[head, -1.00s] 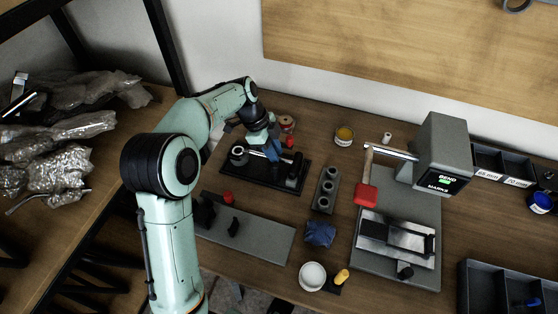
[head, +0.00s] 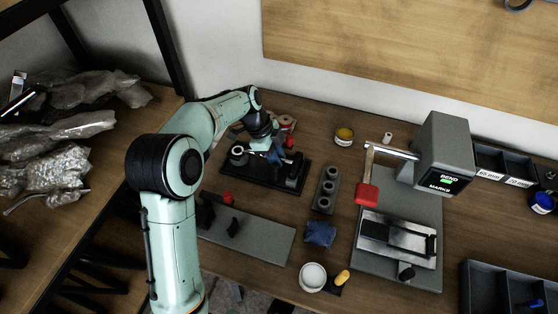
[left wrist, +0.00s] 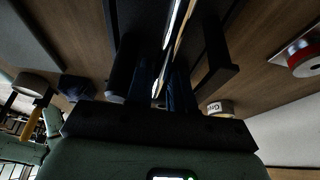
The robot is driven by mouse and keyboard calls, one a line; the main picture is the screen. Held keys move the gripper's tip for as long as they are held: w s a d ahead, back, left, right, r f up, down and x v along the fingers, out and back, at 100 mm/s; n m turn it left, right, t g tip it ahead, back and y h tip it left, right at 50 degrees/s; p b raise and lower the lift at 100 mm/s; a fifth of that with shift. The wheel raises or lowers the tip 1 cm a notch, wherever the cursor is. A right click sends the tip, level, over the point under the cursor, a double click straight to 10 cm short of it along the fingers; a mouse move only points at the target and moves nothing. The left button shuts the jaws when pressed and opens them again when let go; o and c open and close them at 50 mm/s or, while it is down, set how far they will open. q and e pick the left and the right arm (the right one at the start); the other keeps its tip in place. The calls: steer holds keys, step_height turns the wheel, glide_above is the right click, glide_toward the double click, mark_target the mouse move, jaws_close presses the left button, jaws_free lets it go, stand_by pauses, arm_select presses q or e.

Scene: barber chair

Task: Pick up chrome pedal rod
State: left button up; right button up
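The chrome pedal rod (head: 258,152) is a thin bright bar across the black fixture (head: 232,174) at the back left of the bench. My left gripper (head: 273,155) is at the rod, with its blue fingers low over the fixture. In the left wrist view the rod (left wrist: 178,28) runs between the two close-set dark blue fingers (left wrist: 162,85), which look closed on it. The gripper partly hides the rod in the head view. My right gripper is in neither view.
A grey bender (head: 440,150) with a red-handled lever (head: 367,193) stands on the right. A grey plate (head: 255,238) lies in front. Cans (head: 344,136) stand behind.

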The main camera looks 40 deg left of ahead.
arm_select(q)
jaws_close()
steer(key=shift+r, duration=0.15)
